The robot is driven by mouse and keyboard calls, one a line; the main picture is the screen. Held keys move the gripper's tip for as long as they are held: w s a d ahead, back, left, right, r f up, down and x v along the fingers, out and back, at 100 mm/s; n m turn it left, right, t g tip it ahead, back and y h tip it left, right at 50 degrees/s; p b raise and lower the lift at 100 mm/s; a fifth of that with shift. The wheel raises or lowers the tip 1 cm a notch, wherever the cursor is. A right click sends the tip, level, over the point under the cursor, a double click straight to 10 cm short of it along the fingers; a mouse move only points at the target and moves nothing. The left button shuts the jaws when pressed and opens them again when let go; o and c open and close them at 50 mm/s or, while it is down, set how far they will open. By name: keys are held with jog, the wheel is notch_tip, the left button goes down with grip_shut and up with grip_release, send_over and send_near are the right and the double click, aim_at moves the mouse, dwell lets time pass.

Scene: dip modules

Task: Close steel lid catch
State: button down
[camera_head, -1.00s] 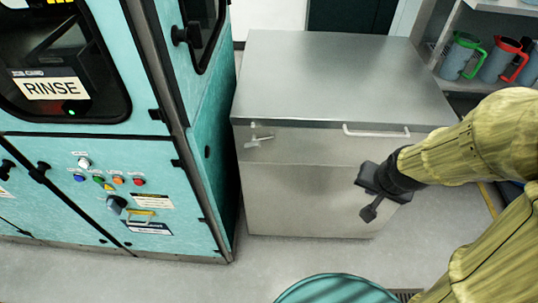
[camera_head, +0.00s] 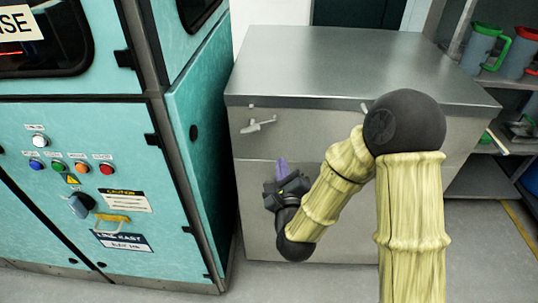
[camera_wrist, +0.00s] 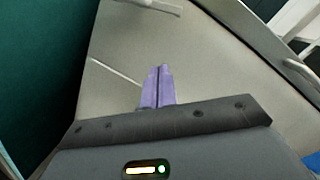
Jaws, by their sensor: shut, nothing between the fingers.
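The steel chest (camera_head: 275,215) stands right of the teal machine, and its flat lid (camera_head: 350,65) lies down on it. The small metal catch (camera_head: 260,125) is on the left of the front, just below the lid edge, with its lever sticking out at a slight tilt. My gripper (camera_head: 282,166) is below and slightly right of the catch, fingers pointing up, apart from it. In the wrist view the purple fingers (camera_wrist: 158,88) are together and empty. A pale bar at the top edge there looks like the catch (camera_wrist: 158,6), partly cut off.
The teal machine (camera_head: 195,130) stands close on the left. The chest's lid handle shows at the right of the wrist view (camera_wrist: 300,72); my arm mostly hides it in the head view. Shelves with jugs (camera_head: 484,48) are at the back right. Open floor lies in front.

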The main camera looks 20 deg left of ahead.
aim_at(259, 126)
jog(key=m+t+b, duration=0.1)
jog(key=m, duration=0.1)
jog(key=s+f+m, duration=0.1)
jog(key=m, duration=0.1)
jog(key=s+f+m+t+b, duration=0.1)
jog(key=m, duration=0.1)
jog(key=shift+s+a+f+t+h+b, duration=0.2)
jog(key=shift+a+t+h+b, duration=0.1)
jog(key=shift+a+h, duration=0.1)
jog(key=shift+w+r, duration=0.1)
jog(key=shift+w, duration=0.05)
jog(key=p+x, duration=0.2)
jog(key=x, duration=0.3)
jog(key=p+x, duration=0.2)
jog(key=x, duration=0.3)
jog(key=shift+a+r, duration=0.1)
jog(key=shift+r, duration=0.15)
jog(key=shift+s+a+r+p, duration=0.1)
jog(key=shift+a+r+p, duration=0.15)
jog(key=shift+r, duration=0.55)
jog(key=shift+s+a+r+p, duration=0.1)
jog(key=shift+a+r+p, duration=0.15)
jog(key=shift+r, duration=0.55)
